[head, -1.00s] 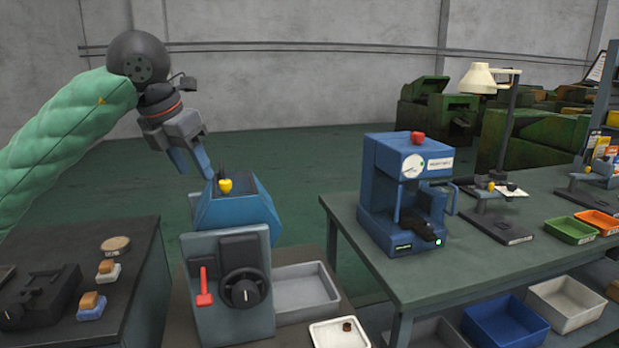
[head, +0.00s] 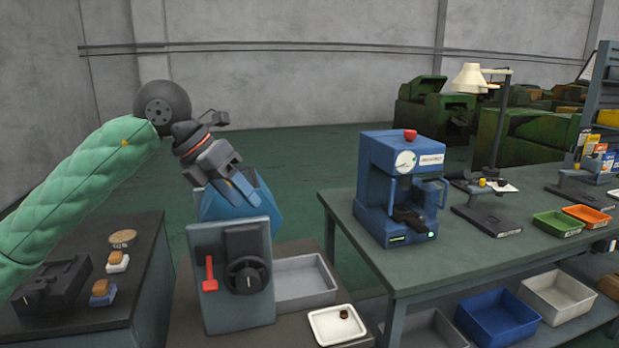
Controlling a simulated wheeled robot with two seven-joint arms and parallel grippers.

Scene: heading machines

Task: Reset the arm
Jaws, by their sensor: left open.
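My left arm, in a green padded sleeve, comes in from the left of the head view. Its gripper (head: 240,196) points down and to the right, in front of the upper part of the blue machine (head: 265,207). The jaws are open and I see nothing held between them. The gripper covers part of the machine's top, and I cannot tell whether it touches it. The machine's grey front panel carries a red lever (head: 210,274) and a black dial (head: 247,275). My right gripper is not in view.
A grey bin (head: 304,279) and a white tray (head: 340,326) with a small brown piece stand right of the machine. A dark cabinet (head: 145,290) stands left. A workbench (head: 400,262) with a blue press (head: 400,175) stands right. Open floor lies behind.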

